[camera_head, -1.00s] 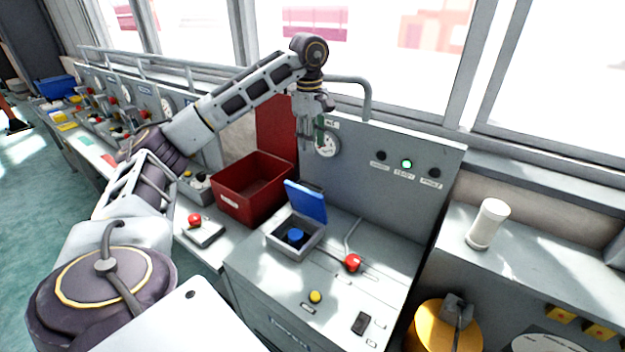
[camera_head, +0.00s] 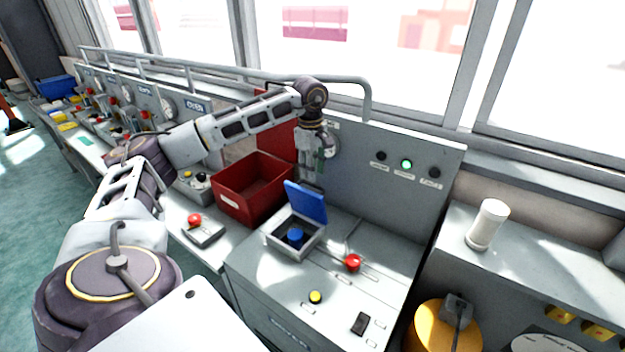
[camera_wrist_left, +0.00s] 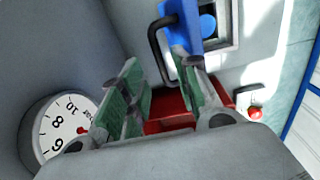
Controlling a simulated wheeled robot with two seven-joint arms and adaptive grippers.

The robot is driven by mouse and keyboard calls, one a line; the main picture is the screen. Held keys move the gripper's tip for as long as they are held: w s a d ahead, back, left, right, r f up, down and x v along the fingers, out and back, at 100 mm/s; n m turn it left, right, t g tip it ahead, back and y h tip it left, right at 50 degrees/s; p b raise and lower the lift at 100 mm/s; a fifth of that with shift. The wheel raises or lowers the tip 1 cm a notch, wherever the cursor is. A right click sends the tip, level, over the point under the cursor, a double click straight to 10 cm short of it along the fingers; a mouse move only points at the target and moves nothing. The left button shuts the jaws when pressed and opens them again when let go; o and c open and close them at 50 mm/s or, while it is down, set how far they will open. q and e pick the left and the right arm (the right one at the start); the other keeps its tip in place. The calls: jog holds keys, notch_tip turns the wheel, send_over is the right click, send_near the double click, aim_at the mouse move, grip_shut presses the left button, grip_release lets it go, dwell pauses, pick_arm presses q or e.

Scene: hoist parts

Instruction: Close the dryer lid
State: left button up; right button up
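The dryer's blue lid (camera_head: 308,201) stands open, tilted up at the back of a square grey opening (camera_head: 290,253) with a round blue thing (camera_head: 296,236) inside. In the left wrist view the lid (camera_wrist_left: 181,18) shows at the top, with a dark bar handle (camera_wrist_left: 153,42) on it. My left gripper (camera_head: 312,176) points down just behind and above the lid's upper edge. In the wrist view its green-padded fingers (camera_wrist_left: 154,70) are apart, with nothing held between them; the handle appears near the fingertips, and I cannot tell whether they touch. My right gripper is out of view.
A red open bin (camera_head: 240,200) stands left of the dryer. A red knob (camera_head: 352,263) and yellow button (camera_head: 315,297) are on the dryer's top. The upright back panel with a gauge (camera_wrist_left: 62,130) is close to the gripper. A white cylinder (camera_head: 488,224) stands on the right.

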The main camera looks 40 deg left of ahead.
aim_at(312, 184)
pick_arm(q)
jog(key=shift+f, duration=2.1)
jog(key=shift+w, duration=0.1)
grip_shut()
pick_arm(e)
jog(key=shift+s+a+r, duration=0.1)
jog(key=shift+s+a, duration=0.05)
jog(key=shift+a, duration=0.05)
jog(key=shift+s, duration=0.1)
